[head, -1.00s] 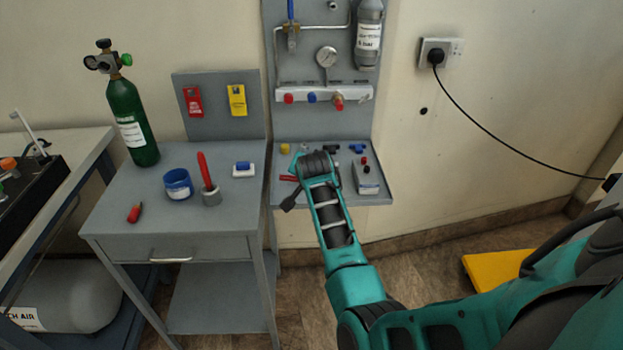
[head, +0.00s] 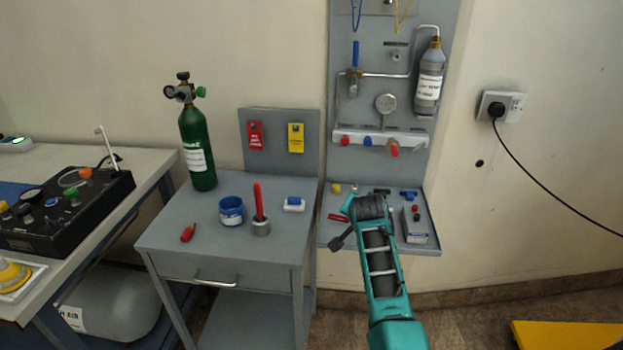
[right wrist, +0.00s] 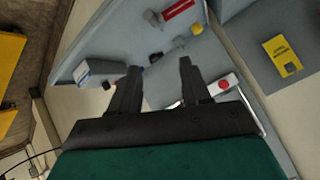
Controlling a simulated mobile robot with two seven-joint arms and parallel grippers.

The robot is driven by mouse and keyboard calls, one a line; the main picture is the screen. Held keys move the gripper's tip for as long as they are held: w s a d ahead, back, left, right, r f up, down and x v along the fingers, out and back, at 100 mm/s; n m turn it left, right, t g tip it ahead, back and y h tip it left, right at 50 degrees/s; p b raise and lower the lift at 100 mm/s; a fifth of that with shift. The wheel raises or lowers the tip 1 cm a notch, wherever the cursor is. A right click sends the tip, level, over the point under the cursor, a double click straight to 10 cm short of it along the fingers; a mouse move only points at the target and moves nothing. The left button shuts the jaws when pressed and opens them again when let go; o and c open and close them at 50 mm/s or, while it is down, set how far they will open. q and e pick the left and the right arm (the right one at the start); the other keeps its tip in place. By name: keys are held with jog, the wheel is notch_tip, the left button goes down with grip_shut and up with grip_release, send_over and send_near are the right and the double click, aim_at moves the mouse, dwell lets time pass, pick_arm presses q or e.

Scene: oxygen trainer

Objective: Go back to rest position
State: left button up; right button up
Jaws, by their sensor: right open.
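My right arm reaches up from the bottom of the head view toward the small shelf of the grey panel. Its gripper (head: 340,240) is mostly hidden behind the wrist, with one dark finger showing at the left. In the right wrist view the two dark fingers (right wrist: 155,85) are apart with nothing between them. Beyond them lies the shelf (right wrist: 120,30) with small parts on it, including a red piece (right wrist: 177,9) and a yellow knob (right wrist: 197,28). My left gripper is not in view.
A grey cart (head: 185,260) holds a green cylinder (head: 197,150), a blue tub (head: 231,211) and a red marker in a holder (head: 260,222). A control box (head: 65,215) sits on the left bench. A yellow object (head: 570,335) is at the lower right.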

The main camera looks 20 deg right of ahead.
jog(key=s+a+f+n+y, duration=0.2)
jog(key=s+a+f+n, duration=0.2)
jog(key=s, duration=0.5)
jog(key=s+a+f+n+t+y, duration=0.1)
jog(key=s+a+f+n, duration=0.3)
jog(key=s+a, duration=0.4)
jog(key=s+a+f+n+t+y, duration=0.1)
jog(key=s+a+f+n+y, duration=0.3)
jog(key=s, duration=0.7)
jog(key=a+n, duration=0.2)
jog(key=a, duration=0.1)
jog(key=shift+s, duration=0.15)
jog(key=shift+d+r, duration=0.1)
